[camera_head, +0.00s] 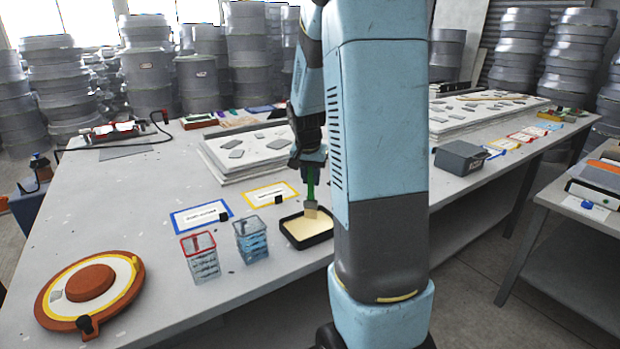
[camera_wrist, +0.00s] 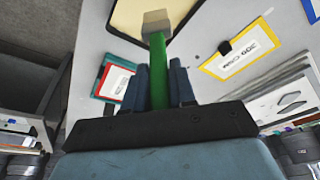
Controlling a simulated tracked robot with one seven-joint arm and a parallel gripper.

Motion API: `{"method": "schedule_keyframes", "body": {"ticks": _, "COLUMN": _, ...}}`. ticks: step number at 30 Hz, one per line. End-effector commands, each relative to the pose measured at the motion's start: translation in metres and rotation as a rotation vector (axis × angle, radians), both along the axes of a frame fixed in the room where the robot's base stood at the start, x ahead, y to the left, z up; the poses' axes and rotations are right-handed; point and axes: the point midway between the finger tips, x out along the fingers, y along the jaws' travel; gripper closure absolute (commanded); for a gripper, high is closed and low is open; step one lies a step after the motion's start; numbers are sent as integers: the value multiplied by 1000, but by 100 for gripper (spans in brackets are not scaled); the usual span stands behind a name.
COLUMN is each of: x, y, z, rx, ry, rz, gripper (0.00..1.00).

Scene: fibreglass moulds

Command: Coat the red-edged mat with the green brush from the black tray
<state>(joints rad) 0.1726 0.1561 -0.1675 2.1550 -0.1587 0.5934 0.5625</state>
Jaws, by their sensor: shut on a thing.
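My gripper (camera_head: 309,160) is shut on the green brush (camera_head: 311,184), which points down with its pale head over the black tray (camera_head: 329,238). The tray holds a cream-coloured layer; I cannot tell whether the bristles touch it. In the wrist view, the brush (camera_wrist: 159,70) stands between the fingers of my gripper (camera_wrist: 158,82), its head over the cream layer. A red-edged mat (camera_wrist: 119,78) with a white label shows left of the fingers there, partly hidden by the gripper. A teal edge shows beside it. My arm hides part of the bench in the head view.
A yellow-edged card (camera_head: 270,194) and blue-edged card (camera_head: 201,216) lie left of the tray. A red-rimmed clear container (camera_head: 200,258) and a blue one (camera_head: 250,240) stand nearby. A round orange mould (camera_head: 90,290) is at front left; a white slab (camera_head: 250,148) lies behind.

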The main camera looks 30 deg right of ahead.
Motion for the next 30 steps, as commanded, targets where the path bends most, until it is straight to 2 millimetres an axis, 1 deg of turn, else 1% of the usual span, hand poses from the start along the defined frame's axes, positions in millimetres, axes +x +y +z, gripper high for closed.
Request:
{"method": "schedule_keyframes", "body": {"ticks": 7, "x": 0, "y": 0, "z": 0, "rx": 0, "ry": 0, "rz": 0, "gripper": 100}}
{"method": "schedule_keyframes", "body": {"ticks": 10, "x": 0, "y": 0, "z": 3, "rx": -1, "ry": -1, "rz": 0, "gripper": 100}}
{"method": "schedule_keyframes", "body": {"ticks": 24, "x": 1, "y": 0, "z": 41, "rx": -1, "ry": -4, "rz": 0, "gripper": 100}}
{"method": "schedule_keyframes", "body": {"ticks": 30, "x": 0, "y": 0, "z": 49, "rx": 0, "ry": 0, "rz": 0, "gripper": 100}}
